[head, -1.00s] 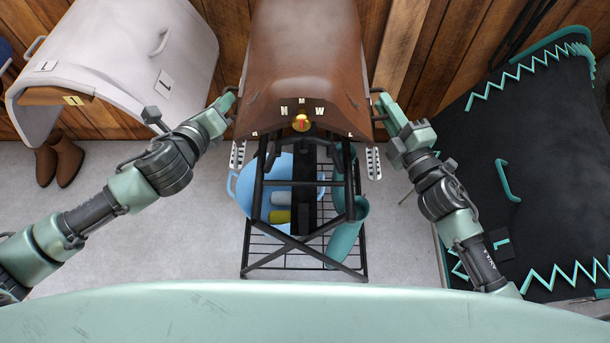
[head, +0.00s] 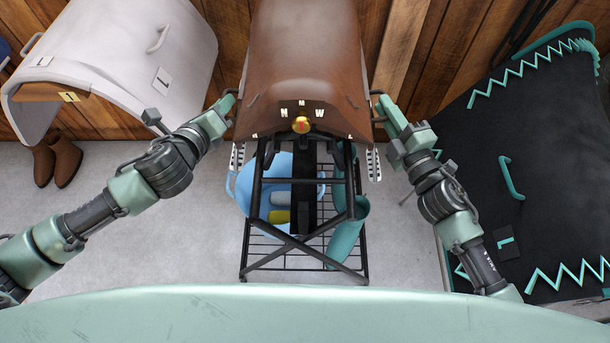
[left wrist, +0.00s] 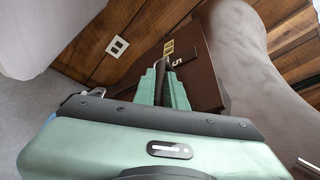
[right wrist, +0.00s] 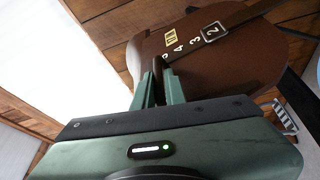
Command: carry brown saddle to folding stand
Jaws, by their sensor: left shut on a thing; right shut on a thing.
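The brown saddle (head: 305,55) is in the upper middle of the head view, over a black cross-braced stand (head: 298,240). I cannot tell whether it rests on the stand or hangs just above it. My left gripper (head: 232,97) is shut on a dark handle at the saddle's left side. My right gripper (head: 378,97) is shut on the matching handle at its right side. The saddle's marked brown side also shows in the left wrist view (left wrist: 203,75) and the right wrist view (right wrist: 215,70). The handles are partly hidden between my fingers.
A white saddle-shaped piece (head: 120,45) stands at left, with brown boots (head: 66,163) below it. A black, teal-trimmed piece (head: 550,130) is at right. A blue tub (head: 243,185) and teal container (head: 345,240) sit in the stand's frame. A wooden wall is behind.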

